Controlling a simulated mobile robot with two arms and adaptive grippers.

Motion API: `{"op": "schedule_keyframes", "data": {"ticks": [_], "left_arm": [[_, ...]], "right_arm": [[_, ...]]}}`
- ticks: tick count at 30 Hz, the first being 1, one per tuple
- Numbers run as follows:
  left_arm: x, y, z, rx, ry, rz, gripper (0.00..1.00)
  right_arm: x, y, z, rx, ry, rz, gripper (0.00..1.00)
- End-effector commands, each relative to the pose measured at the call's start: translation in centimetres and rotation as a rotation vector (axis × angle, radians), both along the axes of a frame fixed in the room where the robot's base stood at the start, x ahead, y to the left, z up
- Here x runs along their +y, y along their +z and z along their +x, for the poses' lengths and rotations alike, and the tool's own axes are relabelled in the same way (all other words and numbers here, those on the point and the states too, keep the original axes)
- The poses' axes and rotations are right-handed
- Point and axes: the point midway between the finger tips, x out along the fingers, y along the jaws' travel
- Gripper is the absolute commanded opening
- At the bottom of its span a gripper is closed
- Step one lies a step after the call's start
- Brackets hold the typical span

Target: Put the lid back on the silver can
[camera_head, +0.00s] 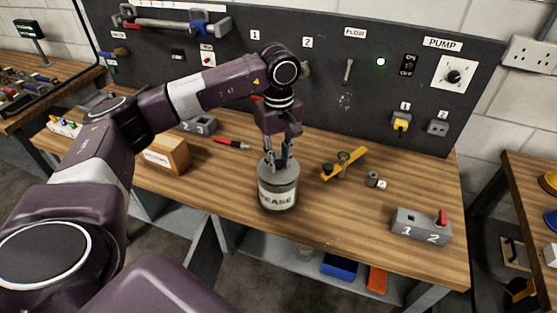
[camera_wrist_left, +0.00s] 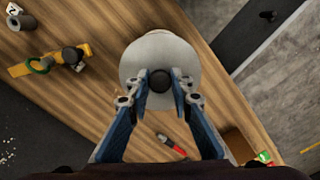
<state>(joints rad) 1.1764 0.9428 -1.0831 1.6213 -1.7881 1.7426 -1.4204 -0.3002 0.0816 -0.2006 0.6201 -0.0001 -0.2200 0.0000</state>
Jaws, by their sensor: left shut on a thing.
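The silver can (camera_head: 278,195) with a "GREASE" label stands upright on the wooden bench near its front edge. Its round grey lid (camera_head: 287,172) is at the can's top; I cannot tell whether it is fully seated. In the left wrist view the lid (camera_wrist_left: 150,52) is a pale disc with a dark knob (camera_wrist_left: 158,81), and it hides the can below. My left gripper (camera_head: 277,162) points down over the can. Its blue fingers, also in the left wrist view (camera_wrist_left: 160,92), are shut on the lid's knob. My right gripper is not in view.
On the wooden bench (camera_head: 330,225), a yellow tool (camera_head: 345,163) and a small grey cylinder (camera_head: 372,179) lie right of the can. A grey switch box (camera_head: 420,226) is farther right. A cardboard box (camera_head: 167,155) and a red screwdriver (camera_head: 232,144) are to the left.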

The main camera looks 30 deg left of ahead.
Motion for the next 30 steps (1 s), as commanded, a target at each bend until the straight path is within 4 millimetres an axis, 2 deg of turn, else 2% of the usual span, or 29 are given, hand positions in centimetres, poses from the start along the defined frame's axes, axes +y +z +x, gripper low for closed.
{"op": "schedule_keyframes", "data": {"ticks": [30], "left_arm": [[-0.01,-0.25,0.03,-0.001,0.0,0.0,0.0]], "right_arm": [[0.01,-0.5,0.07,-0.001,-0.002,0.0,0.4]]}}
